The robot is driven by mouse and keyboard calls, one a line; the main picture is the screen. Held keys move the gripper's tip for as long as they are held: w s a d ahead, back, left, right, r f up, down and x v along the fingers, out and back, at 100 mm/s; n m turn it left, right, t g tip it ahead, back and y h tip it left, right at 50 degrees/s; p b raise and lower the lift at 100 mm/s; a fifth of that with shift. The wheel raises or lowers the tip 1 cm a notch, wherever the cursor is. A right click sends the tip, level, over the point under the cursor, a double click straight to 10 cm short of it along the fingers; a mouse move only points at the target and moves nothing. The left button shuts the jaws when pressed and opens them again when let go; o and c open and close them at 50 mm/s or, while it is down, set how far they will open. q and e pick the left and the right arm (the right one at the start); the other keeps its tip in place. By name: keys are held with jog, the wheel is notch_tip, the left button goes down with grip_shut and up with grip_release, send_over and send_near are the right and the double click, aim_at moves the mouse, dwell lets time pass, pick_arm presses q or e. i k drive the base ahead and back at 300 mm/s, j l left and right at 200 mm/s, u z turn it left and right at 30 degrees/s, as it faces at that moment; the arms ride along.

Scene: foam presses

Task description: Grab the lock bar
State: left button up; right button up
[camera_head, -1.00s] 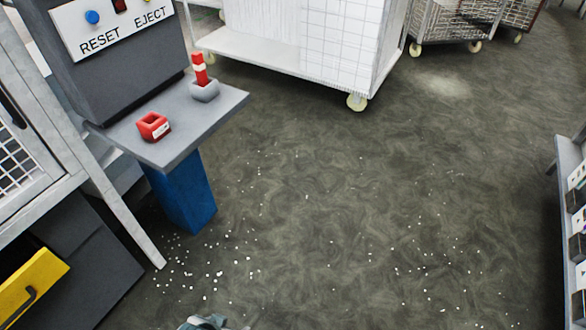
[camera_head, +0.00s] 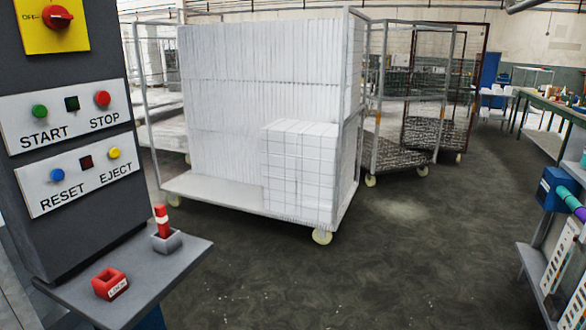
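A short upright red bar with a white band (camera_head: 161,219) stands in a small grey holder (camera_head: 167,241) on the grey shelf of the control cabinet, at the lower left of the head view. It looks like the lock bar. Its lower end is hidden inside the holder. A red, open-topped square block (camera_head: 110,284) with a small white label sits to its left, nearer the front of the same shelf (camera_head: 165,272). The label seems to read LOCK. Neither of my grippers is in view.
The dark control cabinet (camera_head: 72,238) with START, STOP, RESET and EJECT buttons rises behind the shelf. A wheeled cart stacked with white foam (camera_head: 230,110) stands beyond. A rack (camera_head: 530,262) is at the right edge. The floor between (camera_head: 400,270) is clear.

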aim_at(161, 216)
jog(key=i+l+u, duration=0.6)
jog(key=i+l, duration=0.35)
